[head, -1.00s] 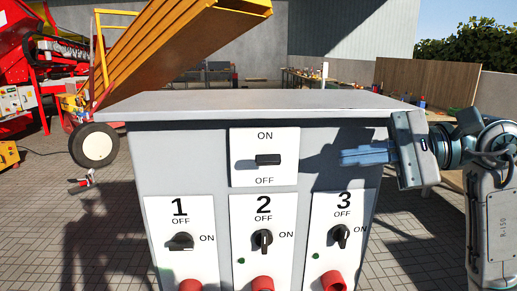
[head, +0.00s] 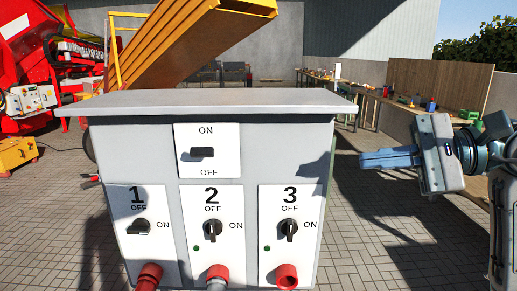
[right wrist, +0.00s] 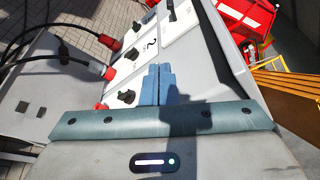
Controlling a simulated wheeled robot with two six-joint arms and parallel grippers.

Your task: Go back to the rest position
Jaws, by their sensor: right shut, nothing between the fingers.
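My right gripper (head: 366,160) is at the right in the head view, shut and empty, its blue fingers pointing left. It is beside the right edge of the grey control cabinet (head: 260,135) and looks apart from it. In the right wrist view, the shut fingers (right wrist: 157,84) appear in front of the cabinet's panel. The cabinet has a black main switch (head: 202,152) and three knobs. Knob 1 (head: 139,226) lies sideways; knob 2 (head: 210,228) and knob 3 (head: 290,227) stand upright. My left gripper is not in view.
Red plugs (head: 286,275) stick out below the knobs, with cables in the right wrist view. A yellow conveyor (head: 190,40) and red machine (head: 30,70) stand behind. A long workbench (head: 390,103) is at back right. Paving right of the cabinet is clear.

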